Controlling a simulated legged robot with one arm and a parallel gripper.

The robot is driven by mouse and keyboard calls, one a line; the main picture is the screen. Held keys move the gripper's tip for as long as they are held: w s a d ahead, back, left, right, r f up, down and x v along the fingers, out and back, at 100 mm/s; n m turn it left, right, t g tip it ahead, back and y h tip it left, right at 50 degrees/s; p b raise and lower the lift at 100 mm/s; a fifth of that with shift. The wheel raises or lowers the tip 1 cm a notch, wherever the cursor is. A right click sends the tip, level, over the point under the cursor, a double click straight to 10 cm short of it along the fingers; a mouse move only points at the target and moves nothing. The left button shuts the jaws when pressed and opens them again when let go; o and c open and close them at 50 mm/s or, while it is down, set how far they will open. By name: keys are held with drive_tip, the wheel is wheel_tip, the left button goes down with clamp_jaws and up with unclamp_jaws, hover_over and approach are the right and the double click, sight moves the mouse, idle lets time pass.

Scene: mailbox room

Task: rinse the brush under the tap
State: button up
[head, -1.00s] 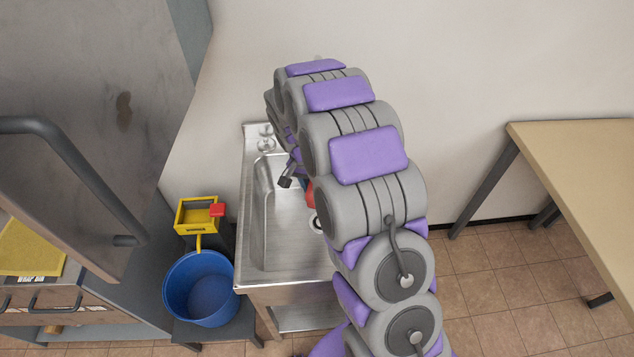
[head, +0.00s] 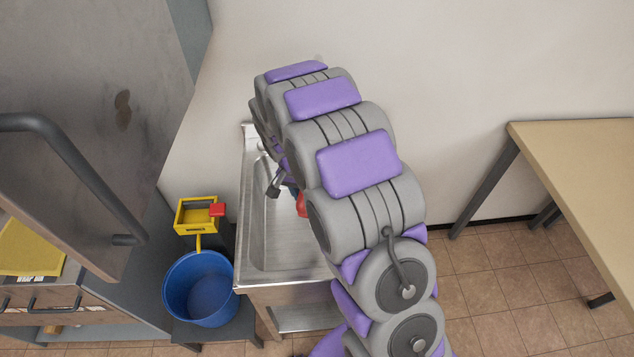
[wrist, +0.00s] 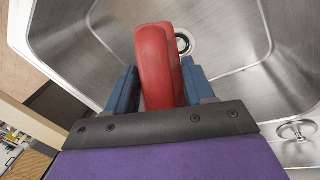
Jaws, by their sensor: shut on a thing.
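My gripper (wrist: 160,88) is shut on the red brush (wrist: 158,60), which sits between its two blue fingers in the wrist view. Only a smooth red part of the brush shows; I cannot see bristles. In the head view a bit of red brush (head: 301,204) shows beside my arm, over the metal sink (head: 262,275). The wrist view shows the basin (wrist: 235,40) under the brush, with the round drain (wrist: 183,42) just right of it. A tap knob (wrist: 297,130) shows at the right of the wrist view. The spout and any water are hidden.
A blue bucket (head: 202,290) and a yellow wringer-like piece (head: 198,214) stand left of the sink. A grey metal cabinet (head: 90,90) fills the far left. A wooden table (head: 585,165) stands at the right, with free tiled floor before it.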

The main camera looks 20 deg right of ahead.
drive_tip(key=shift+s+a, duration=0.3)
drive_tip(key=shift+a, duration=0.35)
drive_tip(key=shift+s+a, duration=0.3)
drive_tip(key=shift+a, duration=0.35)
drive_tip(key=shift+s+a, duration=0.3)
drive_tip(key=shift+a, duration=0.35)
drive_tip(key=s+a+r+p, duration=0.1)
drive_tip(key=s+a+r, duration=0.1)
drive_tip(key=a+r, duration=0.2)
drive_tip(key=shift+a, duration=0.25)
idle(0.9)
drive_tip(key=w+d+r+n, duration=0.1)
drive_tip(key=w+d+n, duration=0.1)
drive_tip(key=w+d+n+t, duration=0.1)
drive_tip(key=d+n, duration=0.1)
drive_tip(key=d, duration=0.1)
drive_tip(key=w+d+r+n, duration=0.1)
drive_tip(key=w+d+n, duration=0.1)
drive_tip(key=d, duration=0.1)
drive_tip(key=shift+w+r+n+t, duration=0.3)
drive_tip(key=shift+w+d+r+n, duration=0.2)
drive_tip(key=shift+w+d+n, duration=0.2)
drive_tip(key=shift+d+n, duration=0.25)
